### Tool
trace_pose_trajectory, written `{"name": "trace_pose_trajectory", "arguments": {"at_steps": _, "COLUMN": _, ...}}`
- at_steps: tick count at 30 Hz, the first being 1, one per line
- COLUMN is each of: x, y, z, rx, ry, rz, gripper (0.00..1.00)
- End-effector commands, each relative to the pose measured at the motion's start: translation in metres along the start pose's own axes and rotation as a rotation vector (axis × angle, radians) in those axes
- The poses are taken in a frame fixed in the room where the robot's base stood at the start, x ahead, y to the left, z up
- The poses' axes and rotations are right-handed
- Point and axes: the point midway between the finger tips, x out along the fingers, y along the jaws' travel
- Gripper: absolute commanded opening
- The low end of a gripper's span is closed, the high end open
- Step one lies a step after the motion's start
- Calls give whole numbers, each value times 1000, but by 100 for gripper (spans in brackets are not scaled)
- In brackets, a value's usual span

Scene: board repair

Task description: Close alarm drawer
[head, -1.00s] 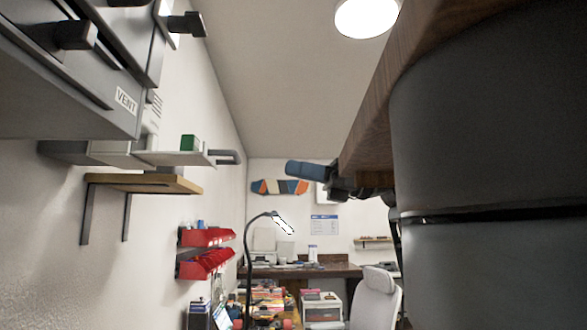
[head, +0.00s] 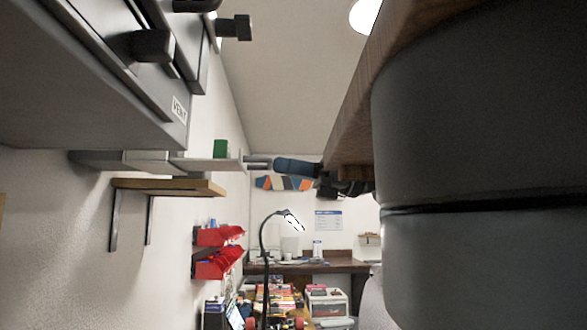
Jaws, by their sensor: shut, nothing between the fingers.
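A pulled-out pale grey drawer (head: 205,163) juts from a low grey unit on the left wall, with a green block (head: 221,148) in it. I take it as the alarm drawer; no label on it is readable. Its dark bar handle (head: 259,162) sticks out at the right end. My gripper (head: 280,165), blue-grey with dark parts behind it, is shut and empty. Its tip is right beside the handle at about the same height; I cannot tell whether they touch.
A grey cabinet labelled VENT (head: 180,109), with protruding dark handles, hangs at upper left. A wooden wall shelf (head: 170,187) is under the drawer. Red bins (head: 217,266), a desk lamp (head: 264,250) and a cluttered desk stand farther back.

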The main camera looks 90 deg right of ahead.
Motion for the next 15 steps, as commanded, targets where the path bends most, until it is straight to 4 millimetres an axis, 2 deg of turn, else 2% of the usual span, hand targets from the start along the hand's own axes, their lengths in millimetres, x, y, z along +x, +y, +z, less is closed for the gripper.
{"name": "trace_pose_trajectory", "arguments": {"at_steps": 9, "x": 87, "y": 1, "z": -18, "rx": -2, "ry": 1, "rz": 9, "gripper": 0}}
{"name": "trace_pose_trajectory", "arguments": {"at_steps": 12, "x": 107, "y": 0, "z": -20, "rx": -1, "ry": 1, "rz": 7, "gripper": 0}}
{"name": "trace_pose_trajectory", "arguments": {"at_steps": 15, "x": 118, "y": 0, "z": -22, "rx": -2, "ry": 0, "rz": 5, "gripper": 0}}
